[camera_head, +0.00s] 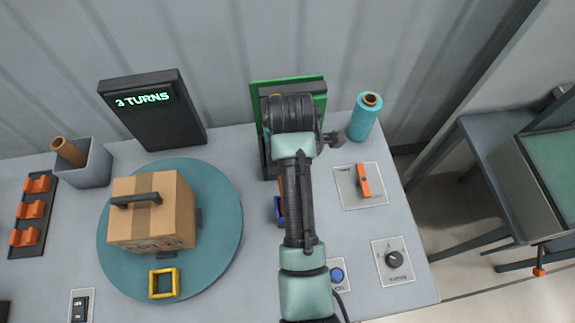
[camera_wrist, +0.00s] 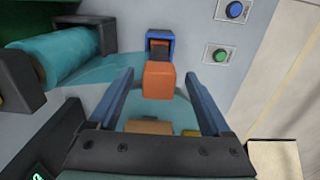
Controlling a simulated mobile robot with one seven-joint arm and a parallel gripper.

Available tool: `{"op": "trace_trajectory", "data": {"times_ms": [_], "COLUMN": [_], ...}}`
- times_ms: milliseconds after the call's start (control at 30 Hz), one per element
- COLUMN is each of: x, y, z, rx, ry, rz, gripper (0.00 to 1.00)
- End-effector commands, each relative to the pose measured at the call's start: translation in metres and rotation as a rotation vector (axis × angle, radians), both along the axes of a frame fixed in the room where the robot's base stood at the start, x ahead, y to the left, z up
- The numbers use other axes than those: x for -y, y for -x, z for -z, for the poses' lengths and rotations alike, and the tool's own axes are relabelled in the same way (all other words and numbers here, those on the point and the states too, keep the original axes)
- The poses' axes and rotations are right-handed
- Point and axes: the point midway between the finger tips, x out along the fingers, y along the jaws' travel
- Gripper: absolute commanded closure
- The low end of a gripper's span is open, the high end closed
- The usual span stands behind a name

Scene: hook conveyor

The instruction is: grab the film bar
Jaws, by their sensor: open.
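An orange block (camera_wrist: 158,80), which looks like the film bar's grip, shows in the wrist view between the two blue-grey fingers of my gripper (camera_wrist: 158,75). My gripper is open, with gaps between block and fingers. I cannot tell how deep the block sits between them. A blue frame (camera_wrist: 160,36) with a dark and orange inside stands just beyond it. A teal film roll (camera_wrist: 75,55) lies in black brackets to the left. In the head view, my arm hides the gripper and most of the bar; only an orange and blue edge (camera_head: 280,210) shows beside it.
A cardboard box (camera_head: 165,215) and a yellow square frame (camera_head: 163,283) are on the teal turntable (camera_head: 222,235) at left. A spare teal roll (camera_head: 362,122) stands at the back right. An orange switch (camera_head: 363,181) and a knob (camera_head: 394,258) are right of my arm.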

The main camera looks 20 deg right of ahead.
Motion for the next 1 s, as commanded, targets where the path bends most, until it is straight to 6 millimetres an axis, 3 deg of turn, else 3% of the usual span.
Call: {"op": "trace_trajectory", "data": {"times_ms": [133, 367, 700, 1000], "x": [0.0, -0.002, -0.004, -0.004], "y": [0.0, 0.0, -0.001, -0.001], "z": [0.018, 0.033, 0.074, 0.078], "rx": [-0.001, 0.0, 0.002, 0.003], "ry": [0.0, -0.001, 0.001, 0.001], "rz": [0.001, 0.001, 0.001, 0.001], "gripper": [0.18, 0.18, 0.18, 0.19]}}
